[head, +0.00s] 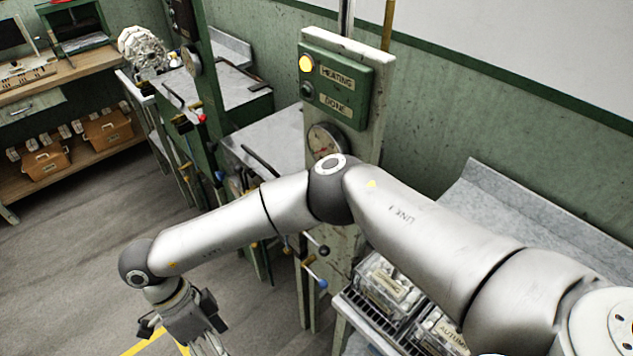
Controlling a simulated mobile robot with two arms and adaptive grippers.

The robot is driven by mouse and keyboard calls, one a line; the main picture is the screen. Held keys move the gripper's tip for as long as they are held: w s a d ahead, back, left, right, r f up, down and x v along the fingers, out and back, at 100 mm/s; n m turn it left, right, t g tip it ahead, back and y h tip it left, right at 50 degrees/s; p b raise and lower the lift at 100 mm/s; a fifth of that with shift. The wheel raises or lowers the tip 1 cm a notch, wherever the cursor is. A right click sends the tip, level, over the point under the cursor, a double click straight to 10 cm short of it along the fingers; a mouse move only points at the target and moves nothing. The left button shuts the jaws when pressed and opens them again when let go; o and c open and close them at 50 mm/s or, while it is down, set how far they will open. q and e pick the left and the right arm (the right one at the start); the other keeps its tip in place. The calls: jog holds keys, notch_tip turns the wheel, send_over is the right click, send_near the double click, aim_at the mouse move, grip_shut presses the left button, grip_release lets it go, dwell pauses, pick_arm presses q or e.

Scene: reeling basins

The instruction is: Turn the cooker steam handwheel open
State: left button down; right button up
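A green indicator panel (345,92) with labels HEATING and DONE is on a worn pale post. The yellow lamp (306,63) beside HEATING is lit; the one beside DONE is dark. A round gauge (324,139) sits below, partly covered by my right arm. No steam handwheel can be made out; my arm hides part of the post. Levers with dark and blue ball knobs (321,283) stick out lower on the post. My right gripper (180,341) hangs at the bottom left, away from the post, its fingertips unclear near the frame edge. My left gripper is out of view.
A rack with clear boxes (392,285) stands at the lower right, under my arm. Grey metal worktops (270,143) and green machine frames stand behind. A wooden bench (75,170) with brown boxes is at the left. The floor (75,270) at the left is clear.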

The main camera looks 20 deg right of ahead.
jog(key=w+d+r+n+t+h+p, duration=0.2)
jog(key=w+d+r+t+h, duration=0.75)
jog(key=w+d+r, duration=0.7)
pick_arm(q)
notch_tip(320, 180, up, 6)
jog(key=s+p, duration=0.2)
jog(key=p, duration=0.1)
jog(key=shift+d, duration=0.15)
pick_arm(e)
jog(key=shift+h, duration=0.25)
jog(key=shift+s+d+x, duration=0.15)
jog(key=shift+s+x, duration=0.15)
jog(key=shift+x, duration=1.65)
jog(key=shift+s+d+x, duration=0.15)
jog(key=shift+s+x, duration=0.15)
jog(key=shift+x, duration=1.7)
jog(key=shift+s+d+x, duration=0.15)
jog(key=shift+s+x, duration=0.1)
jog(key=shift+x, duration=1.7)
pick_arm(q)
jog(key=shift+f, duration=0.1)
pick_arm(e)
jog(key=shift+r, duration=0.2)
